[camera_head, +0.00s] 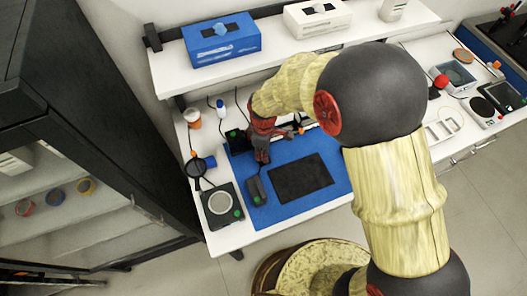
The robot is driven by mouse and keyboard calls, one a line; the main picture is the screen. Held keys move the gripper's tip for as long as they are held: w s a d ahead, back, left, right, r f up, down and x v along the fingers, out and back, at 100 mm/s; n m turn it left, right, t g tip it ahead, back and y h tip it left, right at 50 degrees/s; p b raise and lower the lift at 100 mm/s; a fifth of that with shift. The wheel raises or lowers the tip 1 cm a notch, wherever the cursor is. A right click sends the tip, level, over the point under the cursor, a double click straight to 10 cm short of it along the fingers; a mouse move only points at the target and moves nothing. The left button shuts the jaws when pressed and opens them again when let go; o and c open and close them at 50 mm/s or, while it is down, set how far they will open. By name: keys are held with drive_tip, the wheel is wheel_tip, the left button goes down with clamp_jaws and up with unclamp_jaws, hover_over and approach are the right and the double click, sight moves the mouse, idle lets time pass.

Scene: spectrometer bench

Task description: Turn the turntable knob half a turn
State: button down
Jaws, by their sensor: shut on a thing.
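My gripper (262,156) points down over the left part of the blue mat, at its back edge. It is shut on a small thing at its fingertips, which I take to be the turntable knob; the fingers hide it. The knob's angle cannot be made out. A black device with a green light (236,139) stands just left of my gripper. A small dark box with a green button (257,190) lies on the mat in front of it. My arm covers the back right of the mat.
The blue mat (305,148) carries a black pad (301,178). A dark device with a pale round plate (221,203) and a ring-shaped magnifier (195,167) stand at left. An orange-banded cup (193,118) is behind. A shelf (272,62) with a blue glove box (222,40) overhangs the bench.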

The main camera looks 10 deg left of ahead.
drive_tip(key=m, duration=0.5)
drive_tip(key=shift+m+p, duration=0.3)
drive_tip(key=m, duration=0.9)
drive_tip(key=shift+p, duration=0.4)
drive_tip(key=m, duration=0.4)
drive_tip(key=shift+m, duration=0.4)
drive_tip(key=c, duration=1.7)
unclamp_jaws()
drive_tip(key=shift+o, duration=0.2)
drive_tip(key=shift+r, duration=0.1)
